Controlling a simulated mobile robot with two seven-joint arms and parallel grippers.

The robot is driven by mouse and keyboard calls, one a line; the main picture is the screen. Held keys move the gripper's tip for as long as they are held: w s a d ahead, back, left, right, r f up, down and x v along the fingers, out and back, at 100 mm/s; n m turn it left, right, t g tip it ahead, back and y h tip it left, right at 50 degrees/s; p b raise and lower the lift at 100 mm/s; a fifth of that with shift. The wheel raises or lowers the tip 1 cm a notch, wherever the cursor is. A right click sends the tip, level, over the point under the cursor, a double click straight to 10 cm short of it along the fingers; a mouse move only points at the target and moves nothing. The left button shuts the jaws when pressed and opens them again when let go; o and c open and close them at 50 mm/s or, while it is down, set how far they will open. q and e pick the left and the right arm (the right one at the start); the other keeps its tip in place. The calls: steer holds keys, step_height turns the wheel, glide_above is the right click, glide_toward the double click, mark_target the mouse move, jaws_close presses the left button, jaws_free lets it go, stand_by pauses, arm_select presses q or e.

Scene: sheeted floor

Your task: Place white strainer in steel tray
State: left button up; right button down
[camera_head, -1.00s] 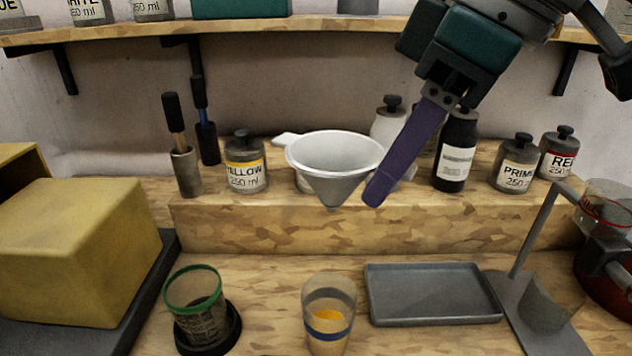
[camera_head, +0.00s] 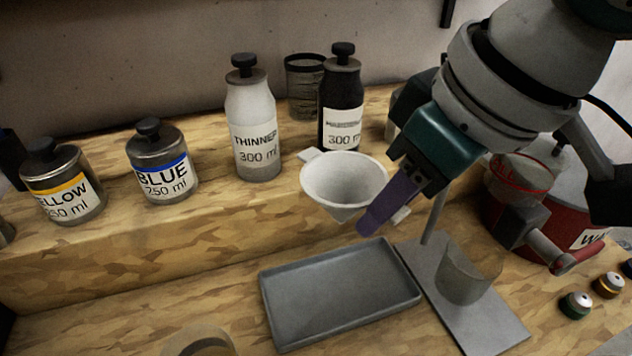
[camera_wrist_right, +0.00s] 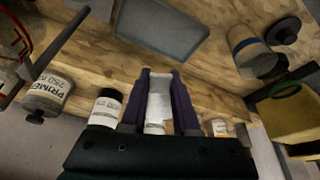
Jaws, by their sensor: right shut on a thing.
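The white strainer (camera_head: 343,182) is a funnel-shaped cone with a wide rim and a small tab at its back left. My right gripper (camera_head: 382,212), with purple fingers, is shut on its right side and holds it in the air, mouth up. In the right wrist view, white material (camera_wrist_right: 160,95) shows between the fingers (camera_wrist_right: 165,100). The steel tray (camera_head: 340,290) is a shallow grey rectangle, empty, on the bench. In the head view the strainer appears just beyond the tray's back edge, apart from it. The tray also shows in the wrist view (camera_wrist_right: 165,30). My left gripper is not in view.
A raised wooden ledge (camera_head: 130,235) holds the thinner bottle (camera_head: 254,125), a dark bottle (camera_head: 341,100) and the blue (camera_head: 161,168) and yellow (camera_head: 63,185) jars. A metal stand (camera_head: 465,290) is close to the tray's right. A red pot (camera_head: 525,225) stands further right.

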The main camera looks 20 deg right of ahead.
steer(key=shift+f+b, duration=1.05)
steer(key=shift+f, duration=5.95)
steer(key=shift+f, duration=0.15)
steer(key=c, duration=0.7)
jaws_free()
steer(key=shift+o, duration=0.2)
